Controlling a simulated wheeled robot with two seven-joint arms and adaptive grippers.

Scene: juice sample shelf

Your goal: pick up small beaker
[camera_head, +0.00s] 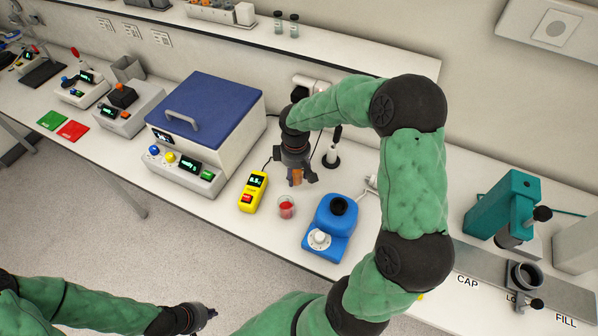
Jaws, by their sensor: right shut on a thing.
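A small clear beaker with red contents (287,207) stands upright on the white bench, between the yellow meter and the blue device. My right gripper (296,180) points down just behind it, close to its rim. It is shut on a small orange-brown thing (295,177), mostly hidden by the fingers, so I cannot tell its shape. The red beaker seems to stand in front of the fingertips, apart from them. My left gripper (204,316) is low in the picture, in front of the bench and away from the beakers; its fingers are too unclear to read.
A yellow meter (253,191) stands left of the beaker and a blue device (332,226) right of it. A probe stand (332,156) is behind. A blue-lidded machine (205,120) is further left; a teal press (503,208) is far right. A shelf (330,54) runs above.

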